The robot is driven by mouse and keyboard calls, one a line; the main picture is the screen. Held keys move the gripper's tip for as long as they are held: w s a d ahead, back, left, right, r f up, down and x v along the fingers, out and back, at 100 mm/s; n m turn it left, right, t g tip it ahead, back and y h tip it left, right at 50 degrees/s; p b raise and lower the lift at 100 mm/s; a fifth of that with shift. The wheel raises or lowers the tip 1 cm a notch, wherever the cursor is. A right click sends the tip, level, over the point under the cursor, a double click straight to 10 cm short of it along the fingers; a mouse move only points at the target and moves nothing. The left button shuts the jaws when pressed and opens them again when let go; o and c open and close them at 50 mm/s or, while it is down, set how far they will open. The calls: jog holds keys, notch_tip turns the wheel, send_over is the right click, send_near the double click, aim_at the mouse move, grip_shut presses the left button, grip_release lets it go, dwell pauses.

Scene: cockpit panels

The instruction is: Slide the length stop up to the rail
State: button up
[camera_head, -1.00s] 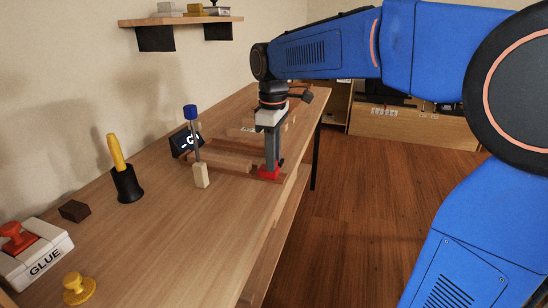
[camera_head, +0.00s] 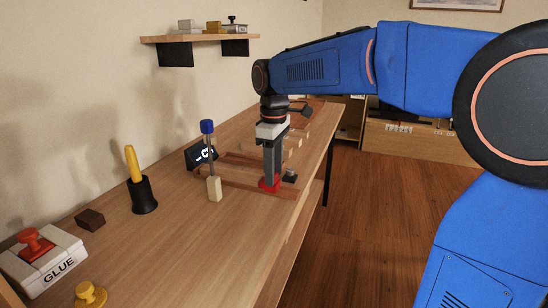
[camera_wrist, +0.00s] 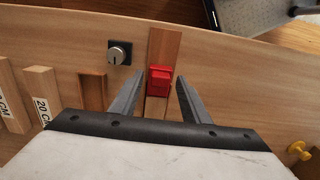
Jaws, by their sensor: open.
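The length stop, a small red block (camera_wrist: 160,80), sits on a brown wooden strip (camera_wrist: 164,46) in the wrist view. My gripper (camera_wrist: 160,76) is open, with one grey finger on each side of the red block. Gaps show between the fingers and the block, so I see no firm hold. In the head view the red block (camera_head: 268,184) shows low at my gripper, at the near wooden strip (camera_head: 235,180) of the bench fixture. Which wooden piece is the rail I cannot tell for certain.
Wooden blocks marked in CM (camera_wrist: 40,92) lie to the left. In the head view, a tan block with a blue-topped rod (camera_head: 214,188) and a dark display (camera_head: 200,154) stand left of my gripper.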

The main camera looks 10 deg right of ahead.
notch_tip(320, 180, up, 17)
jog(key=shift+r, duration=0.15)
dwell(0.4)
jog(key=s+d+f+m+t, duration=0.1)
jog(key=s+d+f+m, duration=0.2)
jog(key=s+f, duration=0.6)
jog(key=s+d+f+m+t, duration=0.2)
jog(key=s+d+f+m, duration=0.2)
jog(key=s+f, duration=0.5)
jog(key=s+d+f+m+t, duration=0.1)
jog(key=s+d+f+m, duration=0.3)
jog(key=s+f, duration=0.5)
jog(key=shift+s+d+f+t, duration=0.2)
jog(key=shift+d+f+t, duration=0.3)
jog(key=shift+d, duration=0.65)
jog(key=shift+s, duration=0.1)
